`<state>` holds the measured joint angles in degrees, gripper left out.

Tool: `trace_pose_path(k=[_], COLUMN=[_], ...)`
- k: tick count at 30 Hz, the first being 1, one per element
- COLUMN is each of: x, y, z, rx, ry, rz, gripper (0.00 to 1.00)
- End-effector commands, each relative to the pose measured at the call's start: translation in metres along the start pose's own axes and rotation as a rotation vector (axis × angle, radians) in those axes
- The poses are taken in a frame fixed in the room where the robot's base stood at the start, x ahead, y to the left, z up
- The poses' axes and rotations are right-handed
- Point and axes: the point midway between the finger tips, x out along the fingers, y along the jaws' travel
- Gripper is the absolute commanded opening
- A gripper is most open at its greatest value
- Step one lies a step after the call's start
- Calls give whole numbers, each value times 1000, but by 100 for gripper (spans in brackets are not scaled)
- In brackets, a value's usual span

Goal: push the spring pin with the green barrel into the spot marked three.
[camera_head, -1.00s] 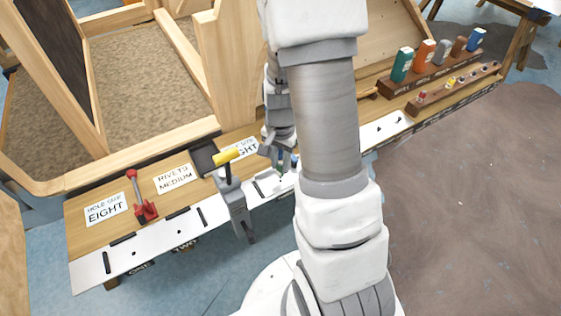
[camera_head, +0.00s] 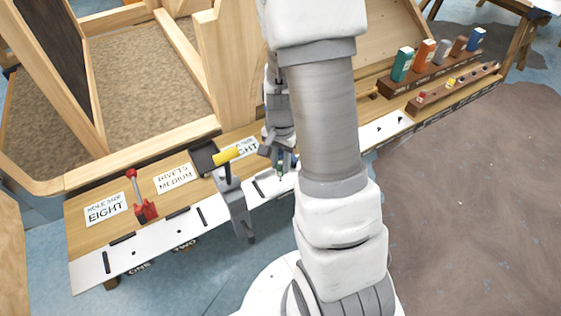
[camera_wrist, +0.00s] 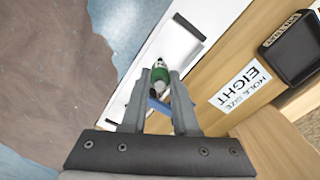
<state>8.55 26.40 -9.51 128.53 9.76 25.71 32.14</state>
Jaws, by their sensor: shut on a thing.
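The spring pin with the green barrel shows between my gripper's fingertips in the wrist view (camera_wrist: 160,74), and a bit of green shows in the head view. My gripper (camera_wrist: 160,80) is shut on it, over the white strip (camera_wrist: 172,40). In the head view my gripper (camera_head: 281,165) is low over the strip (camera_head: 262,192), partly behind my arm. The pin's tip is hidden, so I cannot tell whether it touches the strip. Labels ONE (camera_head: 139,267) and TWO (camera_head: 185,245) show on the front edge; no mark three is readable.
A grey clamp with a yellow handle (camera_head: 228,156) stands just left of my gripper. A red toggle clamp (camera_head: 140,200) stands farther left. A black tray (camera_wrist: 293,46) and sign cards lie behind the strip. Wooden frames rise behind. Coloured boxes (camera_head: 402,64) stand at the right.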

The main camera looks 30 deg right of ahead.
Motion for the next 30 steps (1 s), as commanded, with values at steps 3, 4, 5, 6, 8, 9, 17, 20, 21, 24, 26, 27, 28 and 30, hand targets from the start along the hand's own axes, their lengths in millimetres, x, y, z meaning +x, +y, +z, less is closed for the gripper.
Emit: trace_pose_path(k=[3,4,5,6,8,9,17,20,21,24,26,27,28,30], x=[4,5,6,7,8,9,16,18,19,22,23,24,25,27], y=[0,0,0,0,0,0,0,0,0,0,0,0,0,0], z=[0,0,0,0,0,0,0,0,0,0,0,0,0,0], rx=[0,0,0,0,0,0,0,0,0,0,0,0,0,0], ry=[0,0,0,0,0,0,0,0,0,0,0,0,0,0], rz=[0,0,0,0,0,0,0,0,0,0,0,0,0,0], gripper=[0,0,0,0,0,0,0,0,0,0,0,0,0,0])
